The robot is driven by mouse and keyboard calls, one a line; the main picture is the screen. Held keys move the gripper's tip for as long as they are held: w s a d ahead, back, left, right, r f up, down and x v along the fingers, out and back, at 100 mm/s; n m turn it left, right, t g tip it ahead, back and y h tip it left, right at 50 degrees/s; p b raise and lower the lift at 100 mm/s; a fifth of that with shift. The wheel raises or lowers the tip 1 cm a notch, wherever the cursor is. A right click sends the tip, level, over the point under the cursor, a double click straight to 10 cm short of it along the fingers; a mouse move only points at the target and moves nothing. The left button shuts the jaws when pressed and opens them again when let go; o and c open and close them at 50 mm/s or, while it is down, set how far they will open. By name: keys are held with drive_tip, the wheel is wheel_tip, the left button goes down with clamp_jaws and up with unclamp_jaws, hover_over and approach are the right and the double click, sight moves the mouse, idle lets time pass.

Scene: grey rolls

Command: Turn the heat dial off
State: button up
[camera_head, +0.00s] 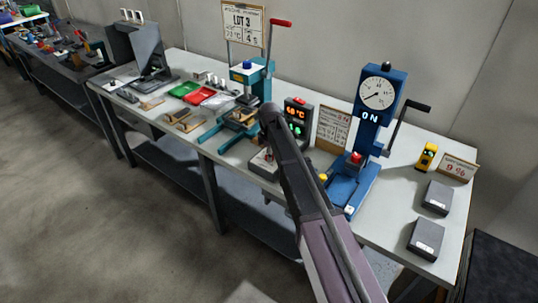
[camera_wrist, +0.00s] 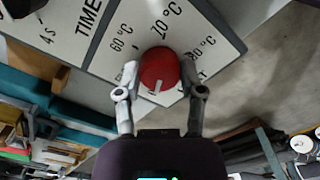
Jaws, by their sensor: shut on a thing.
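The red heat dial (camera_wrist: 158,66) is a round knob with a white mark on its lower edge in the wrist view. It sits on a white panel (camera_wrist: 100,58) printed with 60, 70 and 80 °C around the dial. My gripper (camera_wrist: 161,76) has one finger on each side of the dial and is shut on it. In the head view my dark arm reaches over the bench and hides the gripper and dial. A dark display box (camera_head: 297,117) with an orange °C reading and a green light stands just beside the arm.
The panel also carries a TIME scale. A blue press (camera_head: 369,130) marked ON stands to the right on the white bench (camera_head: 410,205), with dark boxes (camera_head: 426,239) beyond. A teal press (camera_head: 259,76) and red and green trays stand to the left.

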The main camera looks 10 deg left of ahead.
drive_tip(key=shift+n, duration=0.5)
drive_tip(key=o, duration=1.2)
drive_tip(key=shift+c, duration=0.2)
drive_tip(key=shift+m, duration=0.4)
